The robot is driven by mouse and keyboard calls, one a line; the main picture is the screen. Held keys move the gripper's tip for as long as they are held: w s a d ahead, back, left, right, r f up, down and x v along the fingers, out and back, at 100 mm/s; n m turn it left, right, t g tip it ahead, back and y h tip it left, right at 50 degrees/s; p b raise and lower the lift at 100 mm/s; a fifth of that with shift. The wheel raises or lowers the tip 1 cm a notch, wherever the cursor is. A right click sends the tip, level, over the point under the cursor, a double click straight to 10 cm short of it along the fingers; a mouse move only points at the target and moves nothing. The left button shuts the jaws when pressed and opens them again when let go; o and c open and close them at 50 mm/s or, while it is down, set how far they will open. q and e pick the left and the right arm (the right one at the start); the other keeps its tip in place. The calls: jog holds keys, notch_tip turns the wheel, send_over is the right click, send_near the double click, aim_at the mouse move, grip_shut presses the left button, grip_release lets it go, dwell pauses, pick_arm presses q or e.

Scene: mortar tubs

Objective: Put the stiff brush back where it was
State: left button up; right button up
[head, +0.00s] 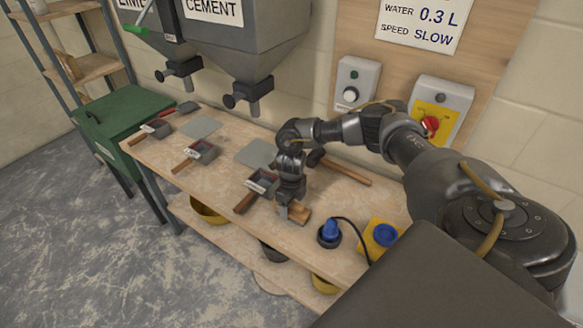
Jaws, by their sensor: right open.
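A small wooden block (298,215), which looks like the stiff brush, is on the bench near its front edge. Its bristles cannot be made out. My right gripper (284,209) points down right at the block's left end and is open. The fingers hide part of the block, and I cannot tell whether they touch it. My left gripper is not in view.
A labelled scoop (262,182) lies just left of my right gripper, and a long wooden-handled tool (345,172) lies behind it. A blue item (330,231) in a dark cup and a yellow box (380,240) stand to the right. Grey plates (201,128) lie farther left.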

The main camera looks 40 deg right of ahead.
notch_tip(320, 180, up, 8)
jog(key=shift+r+b, duration=0.15)
jog(key=shift+b, duration=0.7)
jog(key=shift+r, duration=0.65)
